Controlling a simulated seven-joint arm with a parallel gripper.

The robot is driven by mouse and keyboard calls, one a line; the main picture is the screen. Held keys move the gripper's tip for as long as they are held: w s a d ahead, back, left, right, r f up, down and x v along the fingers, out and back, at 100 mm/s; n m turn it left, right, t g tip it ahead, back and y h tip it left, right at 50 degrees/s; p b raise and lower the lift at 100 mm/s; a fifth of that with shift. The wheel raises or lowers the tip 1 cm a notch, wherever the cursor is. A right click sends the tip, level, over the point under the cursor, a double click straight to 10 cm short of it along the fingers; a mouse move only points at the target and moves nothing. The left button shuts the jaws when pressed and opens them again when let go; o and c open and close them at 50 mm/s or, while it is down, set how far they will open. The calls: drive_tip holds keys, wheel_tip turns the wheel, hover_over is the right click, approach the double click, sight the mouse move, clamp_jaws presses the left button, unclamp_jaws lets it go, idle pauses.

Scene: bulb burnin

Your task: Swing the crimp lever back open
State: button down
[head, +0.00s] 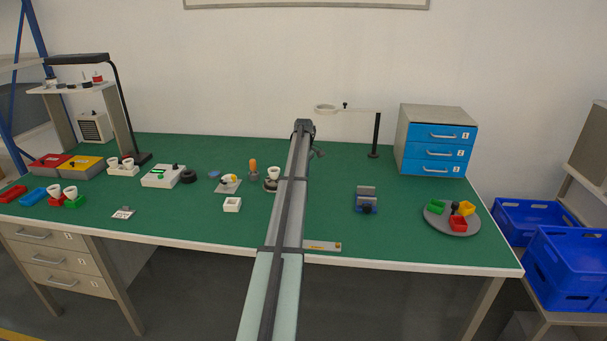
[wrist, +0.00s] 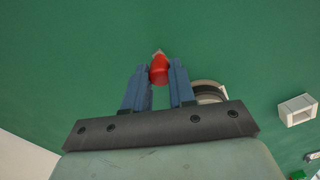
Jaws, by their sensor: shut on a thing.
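In the wrist view my gripper (wrist: 160,75) has its two blue fingers closed on a red grip (wrist: 159,70) with a small pale tip, which looks like the crimp lever's handle. The lever's arm is not visible. A round device with a pale and dark rim (wrist: 208,92) lies beside the right finger and is partly hidden by it; I cannot tell how the grip joins it. In the head view a round dark base with a white top (head: 272,183) stands just left of my arm. My fingers and the red grip are hidden behind my arm there.
A white square box (head: 232,204) stands left of my arm and also shows in the wrist view (wrist: 298,110). An orange-handled tool (head: 253,167) stands close by. A blue-grey vise (head: 366,200) and a round tray of coloured bins (head: 440,221) are at right. Bare green mat lies between.

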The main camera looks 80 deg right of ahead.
drive_tip(key=shift+d, duration=0.2)
drive_tip(key=c, duration=0.9)
unclamp_jaws()
drive_tip(key=shift+a, duration=0.1)
drive_tip(key=shift+r, duration=0.1)
wheel_tip(320, 180, up, 14)
drive_tip(key=shift+f, duration=0.15)
